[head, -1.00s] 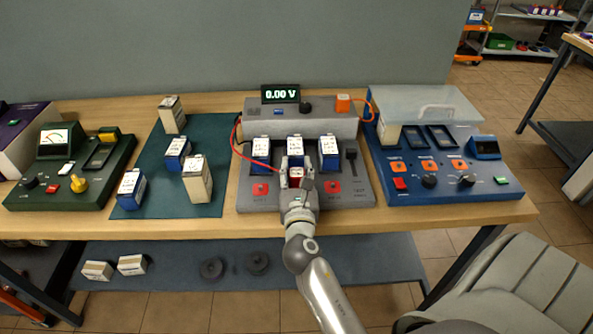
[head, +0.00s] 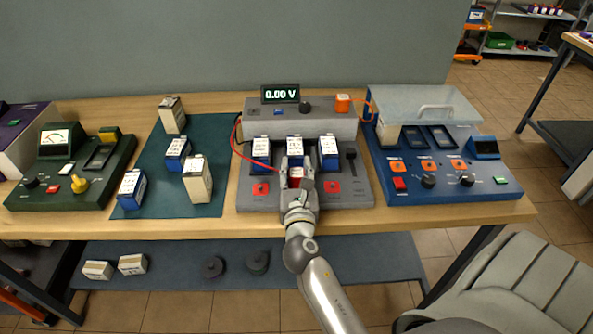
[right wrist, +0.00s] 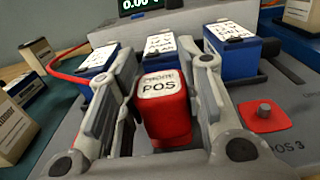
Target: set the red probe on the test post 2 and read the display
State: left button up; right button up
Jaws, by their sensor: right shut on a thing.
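The red probe (right wrist: 163,112), a red block with a white "PROBE POS" label, stands between the fingers of my right gripper (right wrist: 160,105); it also shows in the head view (head: 296,181). My right gripper (head: 297,176) is shut on it, low over the front middle of the grey test station (head: 355,198). The middle post is hidden behind probe and gripper, so contact cannot be told. The red pad of post 3 (right wrist: 264,116) is bare to the right, and another red pad (head: 260,189) lies to the left. The display (head: 280,94) reads 0.00 V. My left gripper is not in view.
Several blue batteries (head: 328,153) stand in the station behind the probe. A red cable (head: 234,138) loops at its left. A green mat (head: 215,135) with batteries lies left, and a blue device (head: 450,185) with a clear lid stands right.

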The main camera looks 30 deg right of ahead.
jog(key=shift+f+b, duration=0.45)
jog(key=shift+f, duration=0.15)
dwell(0.5)
jog(key=o, duration=0.8)
